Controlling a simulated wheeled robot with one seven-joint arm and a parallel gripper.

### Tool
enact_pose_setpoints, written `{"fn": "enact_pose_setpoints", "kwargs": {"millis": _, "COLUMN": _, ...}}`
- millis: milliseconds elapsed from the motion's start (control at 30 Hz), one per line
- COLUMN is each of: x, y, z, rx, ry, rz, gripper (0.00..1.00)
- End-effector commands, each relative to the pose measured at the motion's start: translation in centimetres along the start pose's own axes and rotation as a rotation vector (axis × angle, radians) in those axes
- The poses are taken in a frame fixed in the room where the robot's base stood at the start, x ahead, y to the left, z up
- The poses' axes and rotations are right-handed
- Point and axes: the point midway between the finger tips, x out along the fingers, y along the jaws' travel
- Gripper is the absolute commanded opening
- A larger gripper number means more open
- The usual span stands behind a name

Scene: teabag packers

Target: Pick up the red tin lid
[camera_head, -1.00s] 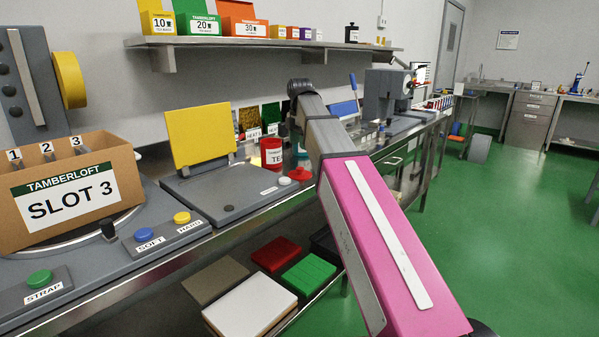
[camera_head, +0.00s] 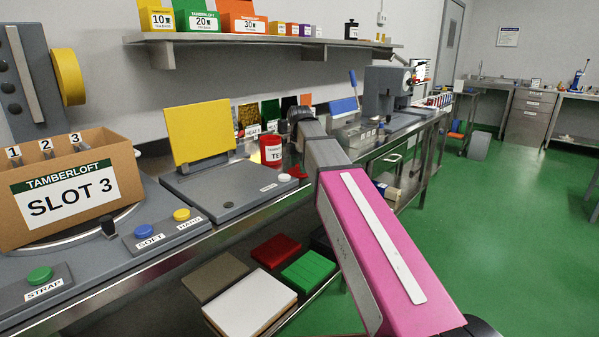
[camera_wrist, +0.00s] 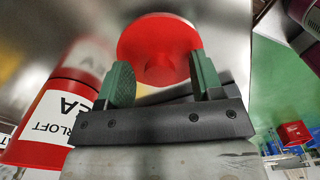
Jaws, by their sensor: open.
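The red tin lid (camera_wrist: 158,42) is a round red disc on the metal counter in the wrist view. In the head view a small part of the lid (camera_head: 297,172) shows beside my arm. My gripper (camera_wrist: 161,80) is open, its two green-padded fingers apart. The fingertips point at the lid and overlap its near edge in the picture; I cannot tell whether they touch it. The red tin with a white tea label (camera_wrist: 45,120) stands left of my gripper, and the tin (camera_head: 272,153) shows in the head view too. My gripper is hidden behind my arm in the head view.
A grey device with a raised yellow plate (camera_head: 200,131) stands left of the tin. The Tamberloft slot box (camera_head: 72,190) is farther left. A grey machine (camera_head: 388,92) is at the back right. Red and green packs (camera_head: 308,270) lie on the lower shelf.

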Motion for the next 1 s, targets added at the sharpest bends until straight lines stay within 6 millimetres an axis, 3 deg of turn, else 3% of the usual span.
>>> {"fn": "enact_pose_setpoints", "kwargs": {"millis": 133, "x": 0.0, "y": 0.0, "z": 0.0, "rx": 0.0, "ry": 0.0, "rz": 0.0, "gripper": 0.6}}
{"fn": "enact_pose_setpoints", "kwargs": {"millis": 300, "x": -0.1, "y": 0.0, "z": 0.0, "rx": 0.0, "ry": 0.0, "rz": 0.0, "gripper": 0.07}}
{"fn": "enact_pose_setpoints", "kwargs": {"millis": 733, "x": -0.5, "y": 0.0, "z": 0.0, "rx": 0.0, "ry": 0.0, "rz": 0.0, "gripper": 0.07}}
{"fn": "enact_pose_setpoints", "kwargs": {"millis": 1000, "x": -3.4, "y": 0.1, "z": 0.0, "rx": 0.0, "ry": 0.0, "rz": 0.002, "gripper": 0.07}}
